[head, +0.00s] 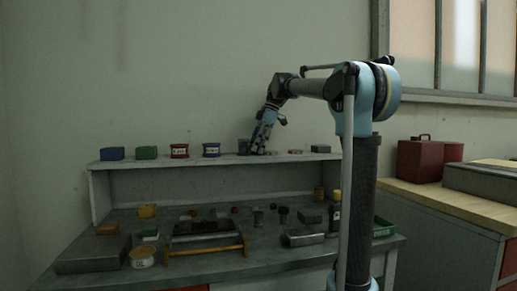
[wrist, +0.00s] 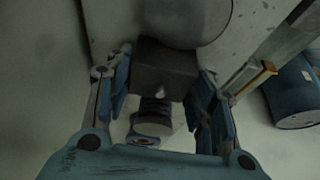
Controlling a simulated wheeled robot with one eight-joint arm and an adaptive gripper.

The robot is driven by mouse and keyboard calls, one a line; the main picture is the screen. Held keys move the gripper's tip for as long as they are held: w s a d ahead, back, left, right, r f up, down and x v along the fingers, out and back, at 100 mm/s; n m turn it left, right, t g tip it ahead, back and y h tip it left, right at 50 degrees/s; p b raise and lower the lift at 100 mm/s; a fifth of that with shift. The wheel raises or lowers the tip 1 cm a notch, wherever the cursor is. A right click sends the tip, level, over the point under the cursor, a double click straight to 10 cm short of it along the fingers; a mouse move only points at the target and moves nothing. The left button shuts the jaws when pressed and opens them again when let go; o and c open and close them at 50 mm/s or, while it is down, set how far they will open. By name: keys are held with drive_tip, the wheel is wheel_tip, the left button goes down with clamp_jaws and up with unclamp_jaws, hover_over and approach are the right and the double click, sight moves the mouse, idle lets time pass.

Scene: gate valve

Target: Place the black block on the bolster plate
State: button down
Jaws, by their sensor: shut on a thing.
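My gripper (head: 258,149) is at the top shelf, pointing down, in the head view. In the wrist view my gripper (wrist: 162,90) has its fingers on either side of a dark block (wrist: 165,66), shut on it. This looks like the black block; in the head view I cannot make it out clearly behind the fingers. A low dark fixture (head: 205,228) sits mid-bench. I cannot tell which surface is the bolster plate.
The shelf (head: 120,163) holds a blue box (head: 112,154), a green box (head: 146,153), a red can (head: 179,151), a blue can (head: 211,150) and a dark box (head: 320,149). The bench below is crowded with small parts, a yellow bar (head: 205,251) and a green tray (head: 383,227).

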drive_tip(key=c, duration=0.7)
unclamp_jaws()
